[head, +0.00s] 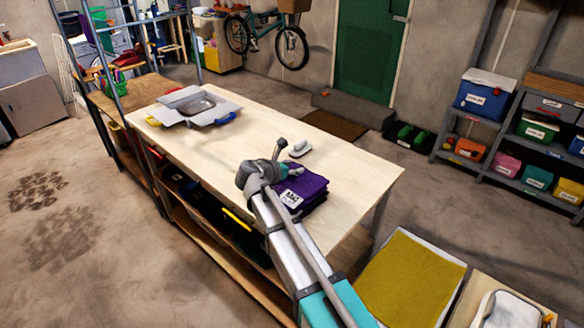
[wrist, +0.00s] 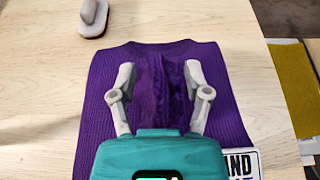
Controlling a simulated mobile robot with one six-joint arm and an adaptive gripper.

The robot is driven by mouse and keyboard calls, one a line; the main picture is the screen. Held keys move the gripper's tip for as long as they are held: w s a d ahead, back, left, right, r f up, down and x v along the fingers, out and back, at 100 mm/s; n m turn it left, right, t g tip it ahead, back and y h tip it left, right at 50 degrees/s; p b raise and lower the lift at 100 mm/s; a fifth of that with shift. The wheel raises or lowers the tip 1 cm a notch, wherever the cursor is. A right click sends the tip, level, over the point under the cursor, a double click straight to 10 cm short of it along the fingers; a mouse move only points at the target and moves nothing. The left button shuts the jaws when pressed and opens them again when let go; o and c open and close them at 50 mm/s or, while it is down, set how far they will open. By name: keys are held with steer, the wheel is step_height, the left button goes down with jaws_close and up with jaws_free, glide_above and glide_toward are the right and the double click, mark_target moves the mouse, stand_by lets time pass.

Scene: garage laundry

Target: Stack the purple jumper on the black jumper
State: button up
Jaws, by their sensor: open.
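The purple jumper (head: 312,192) lies folded on the pale wooden table near its right front end; it fills the middle of the wrist view (wrist: 150,110). It has a raised, wrinkled ridge down its middle. My gripper (wrist: 162,75) is open over the jumper, with one finger on each side of the ridge and nothing held between them. Whether the fingertips touch the cloth cannot be told. I cannot make out a black jumper in either view.
A white-handled brush or iron-like object (head: 300,148) stands behind the jumper. The table (head: 345,170) is otherwise mostly clear. A mustard-yellow mat (head: 410,280) lies right of the table.

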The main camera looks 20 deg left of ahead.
steer(key=shift+r, duration=0.4)
steer(key=shift+s+a+r+p, duration=0.1)
steer(key=shift+s+r+p, duration=0.2)
steer(key=shift+p, duration=0.15)
steer(key=p+v, duration=0.4)
steer(key=v, duration=0.7)
steer(key=shift+f, duration=0.2)
steer(key=shift+s, duration=0.1)
steer(key=w+d+f+m+g, duration=0.15)
steer(key=d+m, duration=0.25)
steer(key=d, duration=0.5)
steer(key=w+d+f+m+g, duration=0.1)
steer(key=d+f+m+g, duration=0.2)
steer(key=d+m, duration=0.35)
steer(key=w+d+f+m+g, duration=0.1)
steer(key=d+f+m+g, duration=0.2)
steer(key=d, duration=0.7)
steer(key=s+d+f+m+g+y, duration=0.2)
steer(key=s+d+m, duration=0.3)
steer(key=d+m, duration=0.4)
steer(key=s+d+f+m+g+y, duration=0.2)
steer(key=s+d+m, duration=0.3)
steer(key=d+m, duration=0.4)
steer(key=shift+s+d+g+y, duration=0.15)
steer(key=shift+d+g+y, duration=0.4)
steer(key=shift+d, duration=1.35)
